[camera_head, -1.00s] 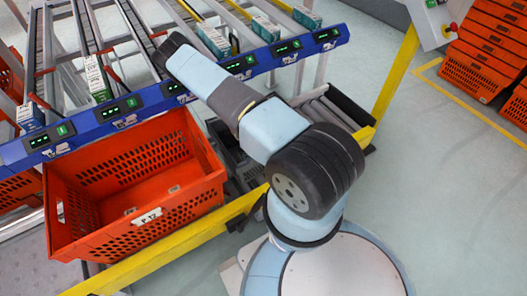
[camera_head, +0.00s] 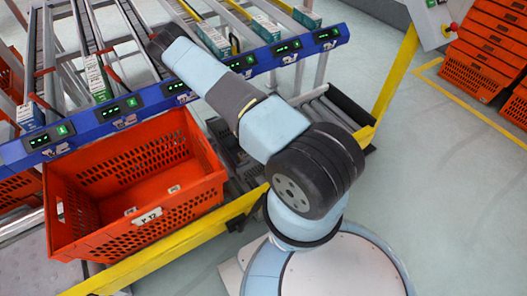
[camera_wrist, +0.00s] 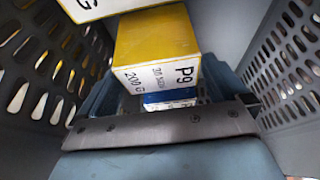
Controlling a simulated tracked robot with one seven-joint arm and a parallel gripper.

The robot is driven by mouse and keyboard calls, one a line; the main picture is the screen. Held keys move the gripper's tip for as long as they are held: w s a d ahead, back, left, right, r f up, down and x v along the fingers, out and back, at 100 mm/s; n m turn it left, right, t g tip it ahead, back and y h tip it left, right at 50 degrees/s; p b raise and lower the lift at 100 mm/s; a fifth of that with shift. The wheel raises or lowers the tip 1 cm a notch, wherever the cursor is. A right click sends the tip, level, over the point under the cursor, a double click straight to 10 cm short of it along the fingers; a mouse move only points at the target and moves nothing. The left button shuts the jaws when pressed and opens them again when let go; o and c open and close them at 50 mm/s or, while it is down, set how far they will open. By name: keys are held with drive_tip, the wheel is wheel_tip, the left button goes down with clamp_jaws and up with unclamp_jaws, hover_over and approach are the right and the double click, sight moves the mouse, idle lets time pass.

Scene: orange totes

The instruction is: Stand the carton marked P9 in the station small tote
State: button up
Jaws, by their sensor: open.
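The carton marked P9 (camera_wrist: 160,42) shows in the wrist view, with a yellow side and a white face with black print. It is inside a grey slotted container (camera_wrist: 270,60). My gripper (camera_wrist: 163,78) is open, its blue-grey fingers on either side of the white P9 face; contact cannot be made out. In the head view my gripper is hidden beyond the end of my arm. An empty orange tote (camera_head: 195,190) with a white label stands at the left in the head view; I cannot tell whether it is the station small tote.
A second yellow and white carton (camera_wrist: 92,8) is at the top of the wrist view. A blue rail (camera_head: 120,115) with green displays crosses the head view, with cartons on lanes behind it. A yellow frame bar (camera_head: 395,75) and stacked orange totes (camera_head: 490,50) are at right.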

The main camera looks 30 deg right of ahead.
drive_tip(key=w+a+r+n+t+y, duration=0.15)
drive_tip(key=a+r, duration=0.25)
drive_tip(key=r, duration=1.1)
drive_tip(key=w+a+r+n+y, duration=0.1)
drive_tip(key=a+r+n, duration=0.25)
drive_tip(key=r, duration=1.25)
drive_tip(key=w+a+r+n+t+y, duration=0.1)
drive_tip(key=a+r, duration=0.4)
drive_tip(key=r, duration=1)
drive_tip(key=s+a+r+n+t, duration=0.1)
drive_tip(key=s+r+n, duration=0.2)
drive_tip(key=s+r, duration=0.5)
drive_tip(key=s+a+r+n, duration=0.1)
drive_tip(key=s+r+n, duration=0.25)
drive_tip(key=r, duration=0.85)
drive_tip(key=s+a+r+n+t, duration=0.1)
drive_tip(key=s+r, duration=0.3)
drive_tip(key=s, duration=0.4)
drive_tip(key=s+a+r+n+t, duration=0.1)
drive_tip(key=s+r+n, duration=0.3)
drive_tip(key=s, duration=0.4)
drive_tip(key=shift+a+y, duration=0.25)
drive_tip(key=shift+y, duration=0.2)
